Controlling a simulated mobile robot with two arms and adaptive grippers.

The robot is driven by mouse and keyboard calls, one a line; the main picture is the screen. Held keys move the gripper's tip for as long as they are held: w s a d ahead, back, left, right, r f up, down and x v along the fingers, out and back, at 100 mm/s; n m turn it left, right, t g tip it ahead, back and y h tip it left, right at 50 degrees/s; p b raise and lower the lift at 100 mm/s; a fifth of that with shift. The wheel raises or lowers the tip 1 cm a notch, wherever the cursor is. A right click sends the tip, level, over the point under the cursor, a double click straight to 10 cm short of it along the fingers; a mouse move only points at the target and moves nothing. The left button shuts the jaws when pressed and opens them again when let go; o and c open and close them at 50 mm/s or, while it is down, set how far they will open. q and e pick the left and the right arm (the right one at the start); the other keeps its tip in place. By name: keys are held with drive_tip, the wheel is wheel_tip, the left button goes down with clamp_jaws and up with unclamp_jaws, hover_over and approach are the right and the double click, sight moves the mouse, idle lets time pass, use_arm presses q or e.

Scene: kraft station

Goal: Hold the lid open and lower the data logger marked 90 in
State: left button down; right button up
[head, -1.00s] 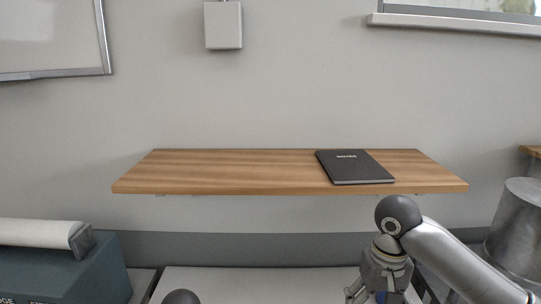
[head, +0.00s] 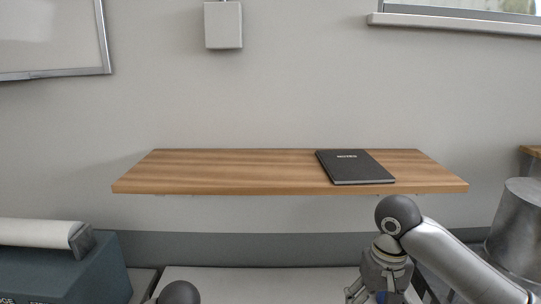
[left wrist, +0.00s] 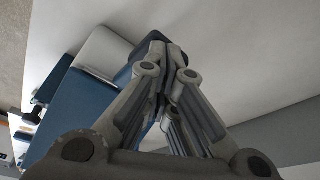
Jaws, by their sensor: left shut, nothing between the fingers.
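In the left wrist view, my left gripper (left wrist: 165,48) is shut with nothing between its fingers. Behind the fingers is a blue body (left wrist: 62,108) with a pale panel (left wrist: 102,54); I cannot tell whether this is the box with the lid or whether the fingers touch it. In the head view, my right gripper (head: 384,292) is cut off by the bottom edge. A bit of blue (head: 388,298) shows at its fingers, too little to identify. No data logger marked 90 can be made out. Only a rounded joint of my left arm shows in the head view.
A dark teal machine with a white roll (head: 38,233) stands at the lower left. A wooden shelf (head: 230,172) carries a black notebook (head: 355,167). A metal cylinder (head: 515,230) stands at the right. A pale surface (head: 270,284) lies at the bottom middle.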

use_arm(q)
drive_tip(key=shift+d+r, duration=0.2)
drive_tip(key=shift+r, duration=0.5)
drive_tip(key=shift+d+r, duration=0.35)
drive_tip(key=shift+r, duration=0.5)
drive_tip(key=d+v, duration=0.1)
drive_tip(key=v, duration=0.5)
drive_tip(key=shift+w+r, duration=0.3)
drive_tip(key=shift+r, duration=0.3)
drive_tip(key=shift+d+f, duration=0.1)
